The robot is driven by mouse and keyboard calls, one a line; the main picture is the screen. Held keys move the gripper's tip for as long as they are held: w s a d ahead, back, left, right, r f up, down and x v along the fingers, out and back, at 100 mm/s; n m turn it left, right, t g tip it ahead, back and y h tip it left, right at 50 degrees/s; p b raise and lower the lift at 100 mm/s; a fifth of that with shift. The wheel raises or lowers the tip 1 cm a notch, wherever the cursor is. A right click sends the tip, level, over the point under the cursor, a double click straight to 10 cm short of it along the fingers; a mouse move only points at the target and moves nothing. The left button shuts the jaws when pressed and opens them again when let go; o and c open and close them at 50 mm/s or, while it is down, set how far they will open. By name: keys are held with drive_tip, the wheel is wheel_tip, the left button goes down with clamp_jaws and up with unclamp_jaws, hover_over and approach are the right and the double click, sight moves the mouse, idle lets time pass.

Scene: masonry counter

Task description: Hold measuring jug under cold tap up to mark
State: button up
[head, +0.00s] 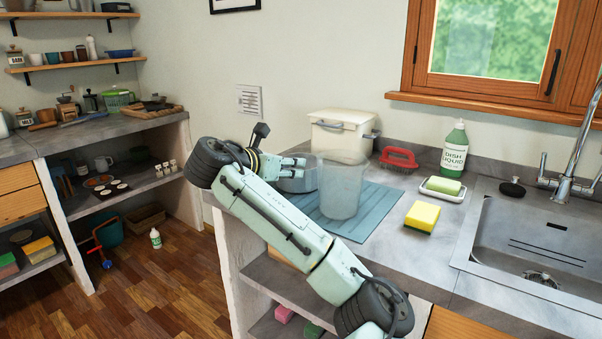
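A clear, empty-looking measuring jug (343,190) stands upright on a blue-grey mat (378,212) on the counter. Its marks are too faint to read. My gripper (297,168) is at the left of the jug, at about the height of its upper half. Whether the fingers touch either one, or are closed on anything, I cannot tell. The chrome tap (574,150) rises at the right edge, its top out of view. The steel sink (540,235) lies below it.
Behind stand a red brush (398,158), a dish liquid bottle (454,150) and a cream bin (340,130). The front counter strip is clear.

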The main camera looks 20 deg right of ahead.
drive_tip(key=v, duration=0.3)
drive_tip(key=shift+s+a+r, duration=0.1)
drive_tip(key=shift+s+a, duration=0.05)
drive_tip(key=shift+o, duration=0.5)
drive_tip(key=shift+a, duration=0.1)
